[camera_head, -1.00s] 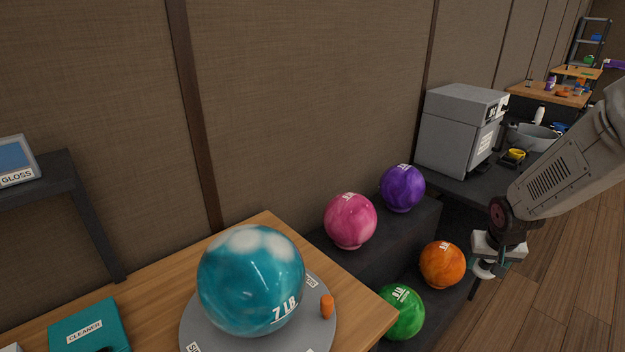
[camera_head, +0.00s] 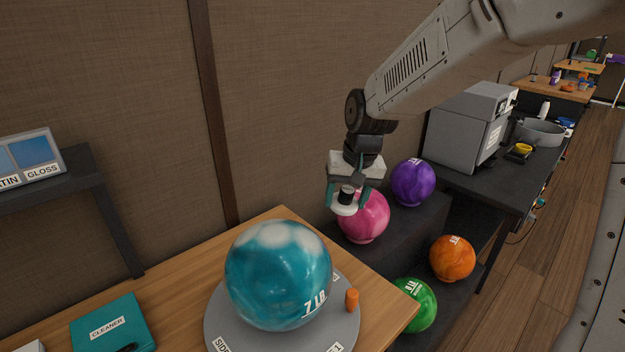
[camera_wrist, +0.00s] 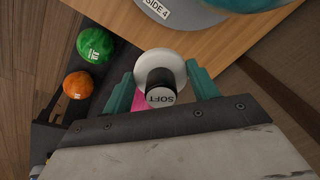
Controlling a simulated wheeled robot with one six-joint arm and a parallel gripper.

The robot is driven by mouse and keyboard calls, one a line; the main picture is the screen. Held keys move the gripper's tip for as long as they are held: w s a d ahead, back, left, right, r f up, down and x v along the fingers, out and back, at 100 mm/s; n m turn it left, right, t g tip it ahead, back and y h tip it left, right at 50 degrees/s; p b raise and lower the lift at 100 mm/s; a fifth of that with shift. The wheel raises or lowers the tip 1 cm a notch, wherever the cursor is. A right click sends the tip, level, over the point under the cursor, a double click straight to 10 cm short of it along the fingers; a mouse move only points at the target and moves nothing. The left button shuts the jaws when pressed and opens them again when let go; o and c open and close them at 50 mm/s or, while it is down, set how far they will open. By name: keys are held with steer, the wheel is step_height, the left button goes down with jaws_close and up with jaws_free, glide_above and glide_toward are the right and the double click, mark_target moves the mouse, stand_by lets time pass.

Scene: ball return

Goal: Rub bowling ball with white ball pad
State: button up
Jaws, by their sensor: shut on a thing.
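The teal bowling ball (camera_head: 277,285), marked 7 LB with pale patches on top, rests on a grey round turntable (camera_head: 225,335) on the wooden table. My gripper (camera_head: 347,195) is shut on the white ball pad (camera_head: 345,209), a white disc with a black handle. The pad's handle reads SOFT in the wrist view, where the white disc (camera_wrist: 166,60) shows between the teal fingers. The gripper hangs in the air to the upper right of the teal ball, apart from it, in front of the pink ball. Only the ball's edge (camera_wrist: 245,4) shows in the wrist view.
An orange peg (camera_head: 352,299) stands on the turntable's right side. Pink (camera_head: 364,216), purple (camera_head: 413,183), orange (camera_head: 452,259) and green (camera_head: 416,304) balls sit on dark steps to the right. A teal cleaner box (camera_head: 113,325) lies left of the turntable.

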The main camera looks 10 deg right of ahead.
steer(key=n+g+y, duration=0.1)
steer(key=g+y, duration=0.1)
glide_toward(287, 237)
steer(key=w+d, duration=0.1)
steer(key=d, duration=0.2)
steer(key=shift+a+x, duration=0.2)
steer(key=shift+x, duration=1.15)
steer(key=shift+a+x, duration=0.15)
steer(key=shift+x, duration=1.2)
steer(key=shift+w+a+f, duration=0.1)
steer(key=shift+a+f, duration=0.05)
steer(key=shift+f, duration=0.25)
steer(key=shift+w+a+f, duration=0.1)
steer(key=shift+a+f, duration=0.05)
steer(key=shift+f, duration=0.3)
